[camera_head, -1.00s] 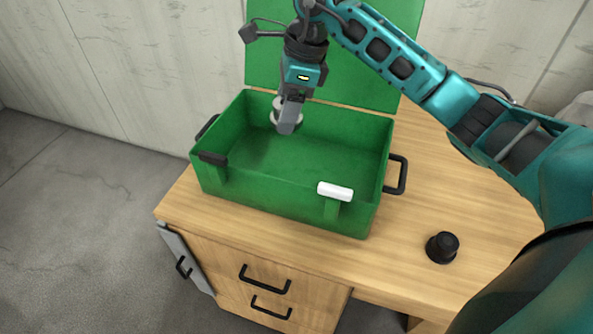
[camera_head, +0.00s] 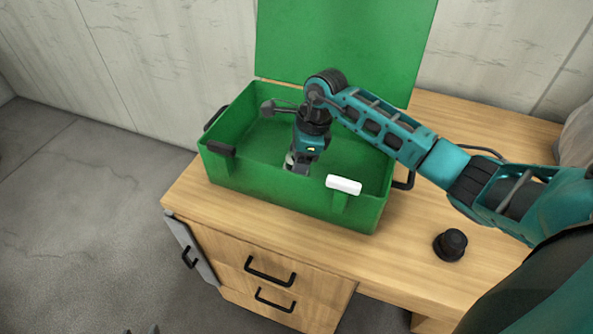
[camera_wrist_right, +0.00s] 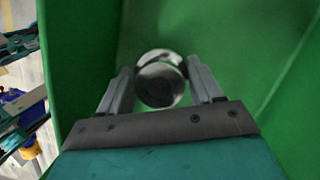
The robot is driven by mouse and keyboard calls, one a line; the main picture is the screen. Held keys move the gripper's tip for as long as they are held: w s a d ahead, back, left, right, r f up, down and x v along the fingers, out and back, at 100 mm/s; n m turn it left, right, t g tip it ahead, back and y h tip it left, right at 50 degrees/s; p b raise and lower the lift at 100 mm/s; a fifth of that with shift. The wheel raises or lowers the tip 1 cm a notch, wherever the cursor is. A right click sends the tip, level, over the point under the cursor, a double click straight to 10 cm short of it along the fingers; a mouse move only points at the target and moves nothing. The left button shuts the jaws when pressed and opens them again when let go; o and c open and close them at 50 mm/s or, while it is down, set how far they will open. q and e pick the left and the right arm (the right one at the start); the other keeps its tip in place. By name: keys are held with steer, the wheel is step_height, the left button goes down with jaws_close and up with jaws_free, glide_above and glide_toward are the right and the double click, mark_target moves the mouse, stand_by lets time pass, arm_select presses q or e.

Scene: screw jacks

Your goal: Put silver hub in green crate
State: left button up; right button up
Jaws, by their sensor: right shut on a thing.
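The green crate (camera_head: 225,179) stands open on the wooden desk with its lid raised at the back. My right gripper (camera_head: 294,166) reaches down inside the crate, near its front wall. In the right wrist view, my right gripper (camera_wrist_right: 163,88) is shut on the silver hub (camera_wrist_right: 160,84), a round shiny piece between its two fingers, with green crate surfaces around it. In the head view only a small pale part of the silver hub (camera_head: 289,160) shows beside the fingers. Whether the hub touches the crate floor cannot be told. My left gripper is not in view.
A black knob-like part (camera_head: 450,245) stands on the desk (camera_head: 420,225) to the right of the crate. A white latch (camera_head: 343,185) and a black latch (camera_head: 221,149) sit on the crate's front rim. The raised lid (camera_head: 345,45) stands behind my arm.

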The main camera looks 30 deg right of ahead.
steer(key=shift+f, duration=1.6)
steer(key=shift+f+b, duration=0.2)
steer(key=shift+b, duration=0.1)
steer(key=o, duration=1.5)
steer(key=shift+r, duration=0.1)
steer(key=p+v, duration=0.1)
steer(key=v, duration=1.1)
steer(key=shift+a, duration=0.1)
